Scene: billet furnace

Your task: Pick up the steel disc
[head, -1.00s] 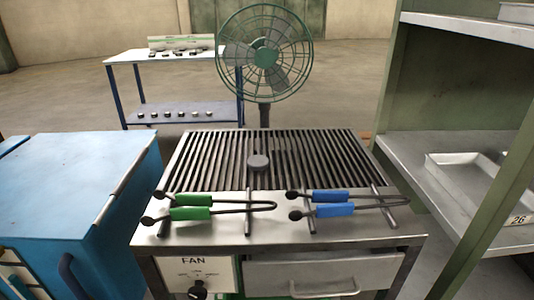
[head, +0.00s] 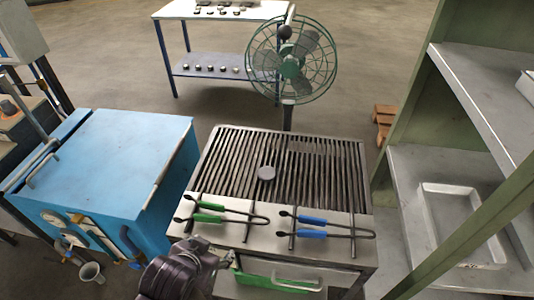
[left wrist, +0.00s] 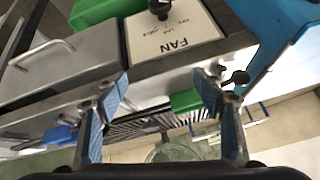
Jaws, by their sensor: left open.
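The steel disc (head: 266,172) is a small dark grey round piece. It lies flat on the ribbed grate (head: 325,165) of the steel bench, just behind the tongs. My left gripper (left wrist: 162,80) is open and empty in the left wrist view, in front of the bench's FAN panel (left wrist: 175,35). In the head view my left arm comes up at the bottom, at the bench's front left corner, well short of the disc. I cannot make out the disc in the left wrist view. My right gripper is not in view.
Green-handled tongs (head: 208,211) and blue-handled tongs (head: 312,227) lie on the bench's front ledge. A green fan (head: 290,62) stands behind the grate. A blue furnace cabinet (head: 125,160) is at left, a shelf unit (head: 400,200) with a tray (head: 435,225) at right.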

